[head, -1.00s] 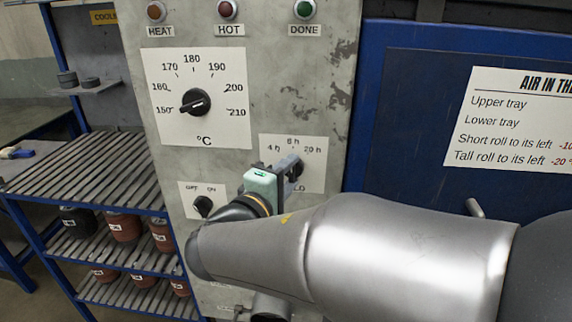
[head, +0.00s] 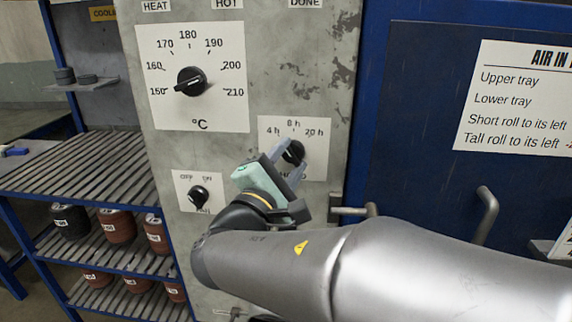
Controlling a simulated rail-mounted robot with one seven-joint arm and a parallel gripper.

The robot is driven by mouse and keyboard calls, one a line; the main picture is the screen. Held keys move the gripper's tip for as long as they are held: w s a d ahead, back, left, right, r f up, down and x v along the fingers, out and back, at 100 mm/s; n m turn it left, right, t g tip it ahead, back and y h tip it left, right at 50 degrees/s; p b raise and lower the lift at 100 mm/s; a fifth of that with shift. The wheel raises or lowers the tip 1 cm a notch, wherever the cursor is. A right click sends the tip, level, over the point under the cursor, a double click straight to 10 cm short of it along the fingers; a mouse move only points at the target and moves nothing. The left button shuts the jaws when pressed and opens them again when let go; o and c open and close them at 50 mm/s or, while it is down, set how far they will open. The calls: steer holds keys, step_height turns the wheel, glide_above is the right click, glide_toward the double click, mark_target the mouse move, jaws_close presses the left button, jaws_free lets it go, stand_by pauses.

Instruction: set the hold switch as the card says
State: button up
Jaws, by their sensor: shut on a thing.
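The hold switch is a black knob (head: 294,152) on a white plate (head: 318,166) marked 4 h, 8 h and 20 h, on the grey panel in the head view. My gripper (head: 287,157) is shut on this knob, its fingers reaching up to it from the lower left. The fingers cover part of the knob and the word below it, so I cannot tell which mark it points to. A white card (head: 520,105) hangs on the blue door at the right. It lists upper tray, lower tray, short roll and tall roll; its right side is cut off.
The temperature dial (head: 191,82) points near 150. An off/on switch (head: 198,196) sits left of my gripper. Door handles (head: 487,215) stick out at the right. A blue rack (head: 85,180) with several jars stands at the left.

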steer(key=shift+f+n+t+y+b, duration=0.1)
steer(key=shift+n+t+y+b, duration=0.35)
steer(key=shift+n, duration=1.25)
steer(key=o, duration=1)
steer(key=b+v, duration=0.1)
steer(key=v, duration=0.4)
steer(key=b+v, duration=0.1)
steer(key=v, duration=0.5)
steer(key=b+v, duration=0.1)
steer(key=v, duration=0.5)
steer(key=shift+s+f, duration=0.15)
steer(key=shift+f, duration=0.2)
